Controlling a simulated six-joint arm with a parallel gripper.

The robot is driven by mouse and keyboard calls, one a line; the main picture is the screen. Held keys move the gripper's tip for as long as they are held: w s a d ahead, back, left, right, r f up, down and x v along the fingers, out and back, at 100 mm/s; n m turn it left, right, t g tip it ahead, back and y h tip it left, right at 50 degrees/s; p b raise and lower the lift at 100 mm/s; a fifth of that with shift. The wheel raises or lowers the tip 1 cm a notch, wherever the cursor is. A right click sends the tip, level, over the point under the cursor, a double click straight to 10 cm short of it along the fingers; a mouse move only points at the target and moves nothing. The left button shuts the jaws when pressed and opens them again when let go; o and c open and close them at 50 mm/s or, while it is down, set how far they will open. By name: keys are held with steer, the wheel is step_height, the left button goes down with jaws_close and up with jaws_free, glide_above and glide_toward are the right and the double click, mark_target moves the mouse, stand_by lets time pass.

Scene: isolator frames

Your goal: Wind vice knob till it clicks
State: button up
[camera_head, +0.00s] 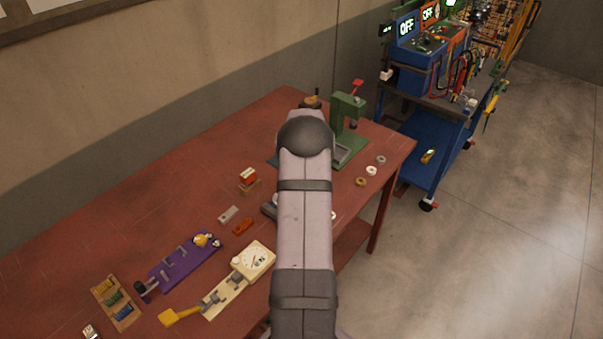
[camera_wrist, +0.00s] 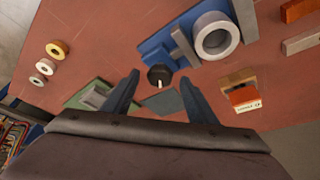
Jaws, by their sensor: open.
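A blue vice (camera_wrist: 155,50) with a grey ring-shaped part (camera_wrist: 216,36) lies on the red bench in the wrist view. Its round black knob (camera_wrist: 157,72) has a white mark and faces my gripper. My gripper (camera_wrist: 159,78) is open and empty, with one dark finger on either side of the knob in the picture. I cannot tell how far the fingertips are from the knob in depth. In the head view my arm hides the gripper and most of the vice.
A green press (camera_head: 346,117) stands behind my arm on the red bench (camera_head: 130,190). Several rings (camera_head: 371,171) lie near the right edge. A purple fixture (camera_head: 180,265), a cream dial device (camera_head: 253,261) and a wooden rack (camera_head: 116,302) are at the front left.

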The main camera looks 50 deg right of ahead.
steer(key=shift+w+f, duration=0.1)
steer(key=shift+f, duration=0.2)
steer(key=c, duration=1.1)
steer(key=shift+o, duration=0.2)
